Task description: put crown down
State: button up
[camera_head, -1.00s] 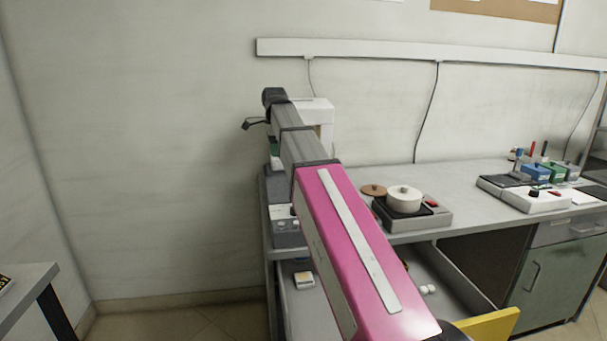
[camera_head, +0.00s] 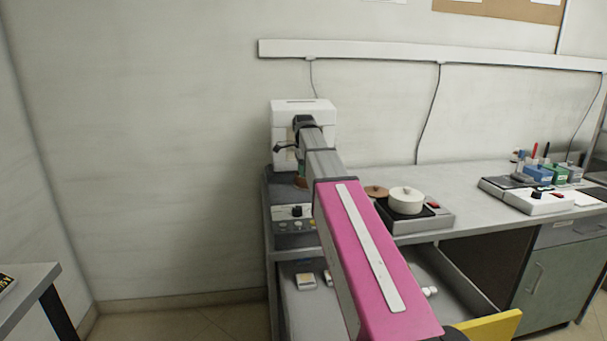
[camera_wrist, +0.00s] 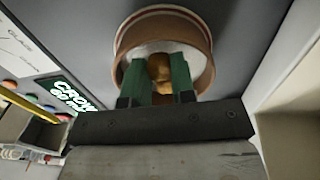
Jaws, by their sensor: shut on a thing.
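In the wrist view, my gripper (camera_wrist: 156,72) has two green fingers, shut on a small gold-brown crown (camera_wrist: 159,68). Beyond the fingers is a round brown dish (camera_wrist: 125,38) with a pale inside. The fingertips and crown overlap its opening; whether the crown touches the bottom I cannot tell. A dark sign (camera_wrist: 72,93) with partly readable text starting "CROW" is left of the dish. In the head view, my arm reaches over the left end of the bench (camera_head: 465,180), and the crown is hidden.
A dark unit with knobs (camera_head: 292,220) stands on the bench's left end, with a white box-shaped device (camera_head: 280,125) behind it. A white pot (camera_head: 406,201) sits on a hot plate (camera_head: 425,222) to the right. A pale wall (camera_wrist: 285,70) rises at right in the wrist view.

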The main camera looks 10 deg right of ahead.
jog(key=shift+f, duration=0.5)
jog(key=shift+f, duration=0.1)
jog(key=o, duration=0.6)
notch_tip(320, 180, up, 12)
jog(key=shift+r, duration=0.15)
